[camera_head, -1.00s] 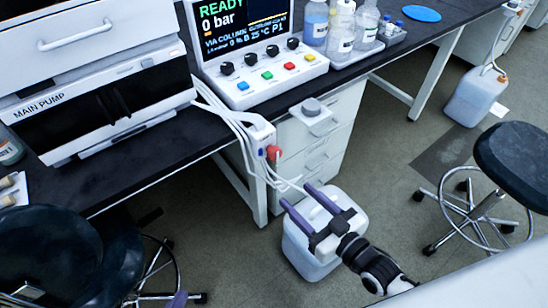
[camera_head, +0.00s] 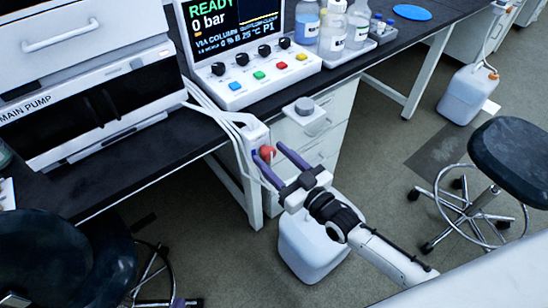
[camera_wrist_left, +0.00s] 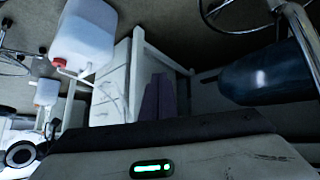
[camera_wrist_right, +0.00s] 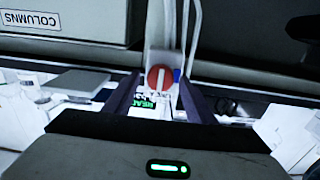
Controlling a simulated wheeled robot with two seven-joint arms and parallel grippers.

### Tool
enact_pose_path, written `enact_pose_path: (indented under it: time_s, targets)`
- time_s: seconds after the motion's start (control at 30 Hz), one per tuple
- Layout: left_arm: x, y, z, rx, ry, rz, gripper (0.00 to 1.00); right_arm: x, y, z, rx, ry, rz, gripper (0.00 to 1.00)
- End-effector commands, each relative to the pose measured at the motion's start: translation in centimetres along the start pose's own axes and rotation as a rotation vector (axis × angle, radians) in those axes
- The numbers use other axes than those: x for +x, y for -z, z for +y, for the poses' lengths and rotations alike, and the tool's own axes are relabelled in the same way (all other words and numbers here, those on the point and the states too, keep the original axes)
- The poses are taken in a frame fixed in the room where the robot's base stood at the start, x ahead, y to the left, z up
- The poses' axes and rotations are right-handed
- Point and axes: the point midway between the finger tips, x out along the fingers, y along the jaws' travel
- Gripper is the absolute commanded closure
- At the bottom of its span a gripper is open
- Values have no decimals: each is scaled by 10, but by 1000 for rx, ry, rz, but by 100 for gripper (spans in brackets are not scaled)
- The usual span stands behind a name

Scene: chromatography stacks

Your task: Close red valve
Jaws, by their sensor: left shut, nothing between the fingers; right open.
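The red valve (camera_head: 267,154) is a round red knob on a white block (camera_head: 255,135) at the bench's front edge. In the right wrist view the red valve (camera_wrist_right: 160,78) shows a white bar standing upright across its face. My right gripper (camera_head: 268,150) is open, with one purple finger on each side of the knob. In the right wrist view the knob lies between the tips of my right gripper (camera_wrist_right: 160,82), with gaps showing; contact is not visible.
A blue part (camera_wrist_right: 177,75) sits right beside the red valve. White tubes (camera_head: 213,116) run to the block. A control console (camera_head: 255,80) stands on the bench (camera_head: 150,148). A white jug (camera_head: 310,250) stands on the floor below my right arm. Stools stand at both sides.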

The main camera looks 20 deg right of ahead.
Motion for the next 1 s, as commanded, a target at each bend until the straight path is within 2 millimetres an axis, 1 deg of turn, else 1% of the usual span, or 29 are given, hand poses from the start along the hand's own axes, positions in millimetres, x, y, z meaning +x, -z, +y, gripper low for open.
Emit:
enact_pose_path:
  time_s: [0.17, 0.2, 0.27, 0.4, 0.43, 0.77, 1.0]
  targets:
    - [0, 0, -1, 3, 0, -1, 100, 0, 0, 0, 0, 0, -1, 50]
    - [0, 0, -1, 4, 1, -1, 100, 0, 0, 0, 0, 0, 0, 53]
    - [0, -1, -1, 5, 1, -2, 100, 0, 0, 0, 0, 0, 0, 63]
    - [0, -1, -2, 6, 1, -2, 100, 0, 0, 0, 0, 0, 0, 87]
    - [0, -1, -2, 6, 1, -2, 100, 0, 0, 0, 0, 0, 0, 90]
    - [-1, 0, -2, 6, 2, -1, 100, 0, 0, 0, 46, 0, 0, 90]
    - [-1, 2, -2, 7, 2, 2, 100, 0, 0, 1, 193, 0, -1, 90]
